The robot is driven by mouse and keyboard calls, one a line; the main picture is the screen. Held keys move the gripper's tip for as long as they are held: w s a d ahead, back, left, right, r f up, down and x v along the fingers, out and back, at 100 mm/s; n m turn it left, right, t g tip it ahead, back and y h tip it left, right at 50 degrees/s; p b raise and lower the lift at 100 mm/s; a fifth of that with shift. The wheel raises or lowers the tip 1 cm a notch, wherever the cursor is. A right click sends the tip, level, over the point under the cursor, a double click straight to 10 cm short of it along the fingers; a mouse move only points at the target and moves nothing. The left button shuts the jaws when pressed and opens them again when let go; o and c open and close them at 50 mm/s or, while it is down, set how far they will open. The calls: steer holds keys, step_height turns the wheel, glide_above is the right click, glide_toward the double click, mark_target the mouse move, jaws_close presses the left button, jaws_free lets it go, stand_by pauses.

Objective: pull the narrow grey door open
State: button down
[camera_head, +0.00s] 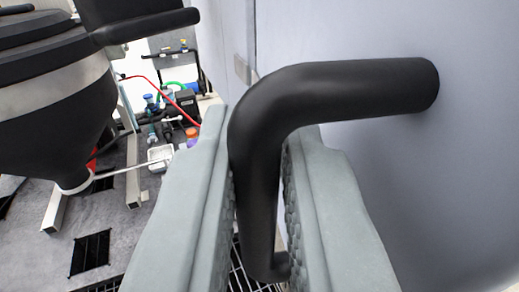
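The grey door (463,180) fills the right side of the view, its flat face seen at a steep angle. A thick black bar handle (335,90) stands out from it, bends, and runs down toward the bottom of the view. My gripper (259,165) has its two pale grey fingers on either side of the handle's upright part. The left finger looks close to or touching the bar; a narrow gap shows between the bar and the right finger lower down. I cannot tell whether the fingers press on it. The fingers hide part of the handle's lower length.
A black hopper-shaped vessel with a pale band (55,95) stands at left. Behind it are a small white tray (160,156), bottles, a red hose (158,90) and metal frame legs (133,170) on a grey floor (120,222). A dark floor grate (90,252) lies lower left.

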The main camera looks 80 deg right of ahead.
steer(key=shift+w+a+f+m+g, duration=0.1)
steer(key=shift+w+m+g, duration=0.25)
steer(key=shift+w, duration=0.35)
steer(key=shift+g, duration=0.25)
steer(key=c, duration=1.8)
jaws_free()
steer(key=a, duration=1.7)
steer(key=shift+s, duration=0.35)
